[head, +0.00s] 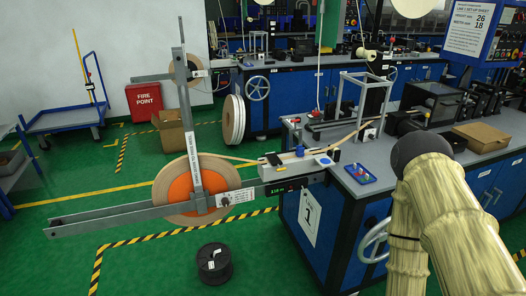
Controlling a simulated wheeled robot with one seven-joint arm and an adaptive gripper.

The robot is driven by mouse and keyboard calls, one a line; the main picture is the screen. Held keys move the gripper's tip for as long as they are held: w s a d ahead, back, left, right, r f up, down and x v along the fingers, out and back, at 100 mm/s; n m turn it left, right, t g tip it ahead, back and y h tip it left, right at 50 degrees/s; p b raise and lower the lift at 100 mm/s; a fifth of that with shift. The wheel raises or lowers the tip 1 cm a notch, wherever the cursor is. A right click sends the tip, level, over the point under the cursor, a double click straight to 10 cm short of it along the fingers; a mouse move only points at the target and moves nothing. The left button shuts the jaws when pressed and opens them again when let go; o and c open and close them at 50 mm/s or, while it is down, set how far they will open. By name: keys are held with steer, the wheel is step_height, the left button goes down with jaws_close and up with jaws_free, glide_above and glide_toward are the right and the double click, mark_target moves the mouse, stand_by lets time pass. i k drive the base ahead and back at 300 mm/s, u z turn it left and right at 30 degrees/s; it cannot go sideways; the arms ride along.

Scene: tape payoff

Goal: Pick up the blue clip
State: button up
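A small blue piece (323,160) sits at the right end of the pale guide unit, by the bench's left edge. It may be the blue clip, but it is too small to be sure. A blue tray (359,181) with small red and pale pieces lies on the grey bench top (385,184), just right of it. My arm, in a beige sleeve with a dark rounded joint, rises at the right over the bench. My gripper is not in view.
An orange-centred tape reel (180,190) hangs on a grey frame (110,215) left of the bench. A black spool (214,264) stands on the green floor. A metal frame (364,78) and a cardboard box (481,136) stand on the bench. Floor at front left is clear.

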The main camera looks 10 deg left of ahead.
mark_target(300, 151)
steer(key=u, duration=0.8)
steer(key=i, duration=0.65)
steer(key=z, duration=0.55)
